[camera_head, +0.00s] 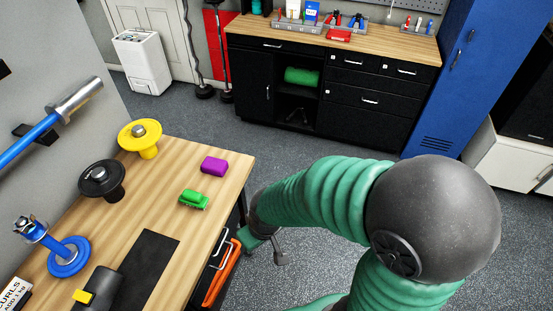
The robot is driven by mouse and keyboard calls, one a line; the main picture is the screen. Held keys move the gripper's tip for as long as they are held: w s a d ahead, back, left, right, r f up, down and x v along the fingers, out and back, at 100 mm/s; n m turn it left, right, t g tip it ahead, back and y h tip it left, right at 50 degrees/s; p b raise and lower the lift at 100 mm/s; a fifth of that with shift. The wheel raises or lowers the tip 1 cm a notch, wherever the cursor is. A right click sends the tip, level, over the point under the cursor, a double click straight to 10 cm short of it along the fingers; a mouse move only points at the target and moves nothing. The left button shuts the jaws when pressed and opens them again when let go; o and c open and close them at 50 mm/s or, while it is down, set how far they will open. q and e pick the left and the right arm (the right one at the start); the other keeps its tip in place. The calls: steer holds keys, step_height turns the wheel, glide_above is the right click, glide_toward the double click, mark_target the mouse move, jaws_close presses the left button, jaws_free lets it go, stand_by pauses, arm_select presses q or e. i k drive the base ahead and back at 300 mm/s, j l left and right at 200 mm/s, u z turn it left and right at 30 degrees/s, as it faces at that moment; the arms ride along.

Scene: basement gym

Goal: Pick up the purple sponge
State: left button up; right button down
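The purple sponge (214,166) lies on the wooden workbench (170,162), near its right edge. A green scrubbing brush (193,200) lies just in front of it. My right arm comes in from the lower right, and my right gripper (272,248) hangs beside the bench's right side, below and to the right of the sponge and apart from it. Its fingers show only partly behind the wrist, so I cannot tell whether they are open. My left gripper is out of view.
A dark mat (146,262) lies at the front. An orange-handled tool (222,274) hangs at the bench's side. A black cabinet (345,112) stands at the back, with open floor between.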

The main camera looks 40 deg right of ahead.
mark_target(217, 167)
steer(key=z, duration=0.65)
steer(key=i+l+u, duration=0.1)
steer(key=i+l, duration=0.15)
steer(key=i+l+u, duration=0.1)
steer(key=l, duration=0.25)
steer(key=i+l+u, duration=0.1)
steer(key=i+l, duration=0.2)
steer(key=i+l+u, duration=0.1)
steer(key=i+l, duration=0.15)
steer(key=i+l+u, duration=0.1)
steer(key=l, duration=0.35)
steer(key=i+l+u, duration=0.1)
steer(key=i+l, duration=0.15)
steer(key=l, duration=0.15)
steer(key=i+l+u, duration=0.15)
steer(key=l, duration=0.25)
